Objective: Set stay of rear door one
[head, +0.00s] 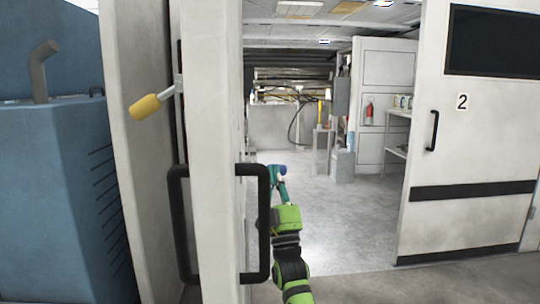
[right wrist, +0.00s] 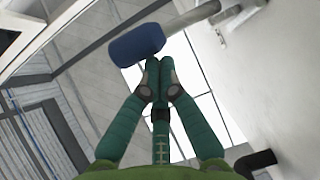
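An open door leaf (head: 215,110) stands edge-on left of the doorway, with black pull handles (head: 263,225) on it. A lever with a yellow grip (head: 146,107) and a grey rod is mounted near its upper left side. In the right wrist view a blue grip (right wrist: 138,45) on a grey rod (right wrist: 192,17) lies just beyond my right gripper (right wrist: 157,68). The gripper's teal fingers are drawn together, with nothing visible between them; I cannot tell whether they touch the blue grip. In the head view my right gripper (head: 273,172) is right of the leaf. My left gripper is out of view.
A white door marked 2 (head: 462,102) with a black handle (head: 432,130) is at the right. A blue machine (head: 55,180) stands at the left. Through the doorway are clear grey floor (head: 345,215), a fire extinguisher (head: 369,111) and shelving (head: 397,151).

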